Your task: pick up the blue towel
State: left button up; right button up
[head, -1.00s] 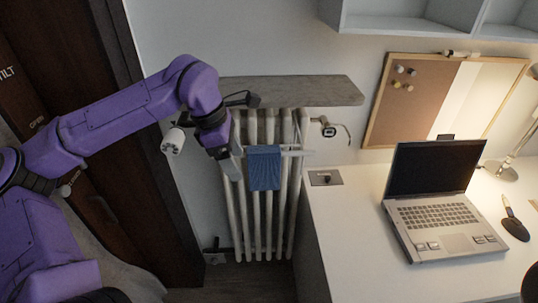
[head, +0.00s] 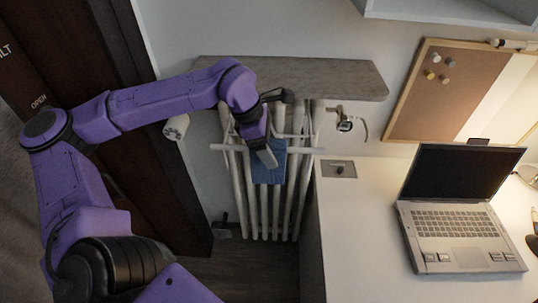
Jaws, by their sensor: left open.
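The blue towel (head: 270,174) hangs over a white rail (head: 304,150) in front of the radiator in the head view. My left gripper (head: 268,160) is in front of the towel's upper part and hides some of it. The gripper is open. I cannot tell whether its fingers touch the towel. My right gripper is not in view.
A grey shelf (head: 335,76) sits above the white radiator (head: 239,195), close over my left wrist. A white desk (head: 355,235) with an open laptop (head: 458,205) stands to the right. A dark door (head: 110,120) is at the left.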

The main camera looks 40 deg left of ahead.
pick_arm(q)
jog(key=shift+d+f, duration=0.2)
jog(key=shift+f, duration=0.4)
jog(key=shift+r, duration=0.1)
jog(key=c, duration=1.2)
